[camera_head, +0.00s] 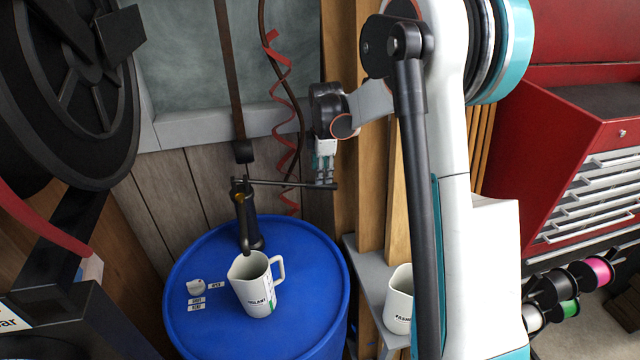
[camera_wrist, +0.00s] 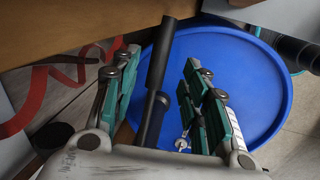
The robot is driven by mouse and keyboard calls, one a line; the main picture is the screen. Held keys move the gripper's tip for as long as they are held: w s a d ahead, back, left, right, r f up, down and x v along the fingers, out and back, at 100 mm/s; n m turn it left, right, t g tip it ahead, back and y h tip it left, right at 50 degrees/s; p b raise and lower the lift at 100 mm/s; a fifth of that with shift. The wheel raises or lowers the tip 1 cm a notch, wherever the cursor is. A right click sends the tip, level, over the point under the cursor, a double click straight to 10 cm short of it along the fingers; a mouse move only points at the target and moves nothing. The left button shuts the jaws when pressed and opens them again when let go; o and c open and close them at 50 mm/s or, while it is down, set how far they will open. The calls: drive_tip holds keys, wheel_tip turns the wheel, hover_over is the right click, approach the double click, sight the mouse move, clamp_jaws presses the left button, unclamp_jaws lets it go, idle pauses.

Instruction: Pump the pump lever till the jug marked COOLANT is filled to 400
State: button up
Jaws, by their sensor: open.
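The jug marked COOLANT (camera_head: 252,285) is white with a handle and stands upright on a blue drum (camera_head: 190,325). Its fill level cannot be read. A dark hand pump (camera_head: 246,215) stands on the drum behind the jug, its spout over the jug's mouth. The pump lever (camera_head: 280,183) reaches out to the right, roughly level. My gripper (camera_head: 325,178) is at the lever's outer end. In the wrist view the lever (camera_wrist: 157,68) runs between the open green-padded fingers of my gripper (camera_wrist: 158,90). Whether a finger touches it cannot be told.
A second white jug (camera_head: 400,300) stands on a grey shelf right of the drum, partly behind my arm. Small labels (camera_head: 197,301) and a round pale piece lie on the drum's left. A red coiled hose (camera_head: 275,85) hangs behind. Wooden posts (camera_head: 372,200) stand close behind my gripper.

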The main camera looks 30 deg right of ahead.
drive_tip(key=f, duration=0.4)
drive_tip(key=w+f, duration=0.1)
drive_tip(key=f, duration=0.1)
drive_tip(key=shift+d, duration=0.15)
drive_tip(key=shift+r, duration=0.1)
clamp_jaws()
